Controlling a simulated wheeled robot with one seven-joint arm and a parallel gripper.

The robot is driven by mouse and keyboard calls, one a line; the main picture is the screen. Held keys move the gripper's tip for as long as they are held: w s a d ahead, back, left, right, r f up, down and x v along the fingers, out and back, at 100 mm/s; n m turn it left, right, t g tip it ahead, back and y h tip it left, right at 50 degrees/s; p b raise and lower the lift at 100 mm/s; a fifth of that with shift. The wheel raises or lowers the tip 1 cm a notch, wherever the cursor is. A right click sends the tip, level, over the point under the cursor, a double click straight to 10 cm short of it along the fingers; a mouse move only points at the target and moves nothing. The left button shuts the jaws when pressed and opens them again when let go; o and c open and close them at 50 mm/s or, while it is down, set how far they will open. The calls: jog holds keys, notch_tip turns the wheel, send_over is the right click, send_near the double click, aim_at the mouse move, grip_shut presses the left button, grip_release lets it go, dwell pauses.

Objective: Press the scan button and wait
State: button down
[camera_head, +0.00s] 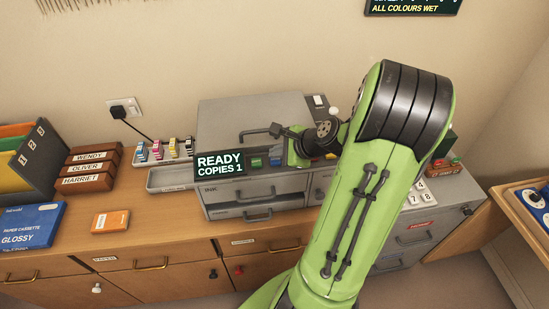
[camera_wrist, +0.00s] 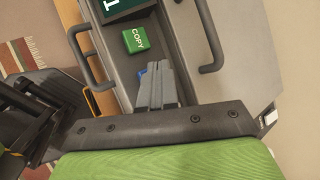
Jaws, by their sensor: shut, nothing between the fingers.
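A grey copier (camera_head: 245,115) stands on the wooden desk, and its dark display (camera_head: 219,164) reads "READY COPIES 1". On its front panel are a green button (camera_head: 255,162) and, just right of it, a blue button (camera_head: 275,161). In the wrist view the green button (camera_wrist: 134,40) is labelled COPY. The blue button (camera_wrist: 142,72) is mostly hidden behind my gripper (camera_wrist: 153,72), so its label cannot be read. My gripper is shut and empty, with its fingertips over or beside the blue button. I cannot tell whether they touch it.
A grey drawer unit (camera_head: 415,235) stands right. A copier handle (camera_wrist: 210,45) sits close to my gripper.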

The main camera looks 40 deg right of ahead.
aim_at(278, 161)
jog(key=shift+f, duration=0.4)
dwell(0.3)
jog(key=shift+r+p, duration=0.8)
jog(key=shift+r, duration=0.1)
notch_tip(278, 161, up, 6)
jog(key=p, duration=0.6)
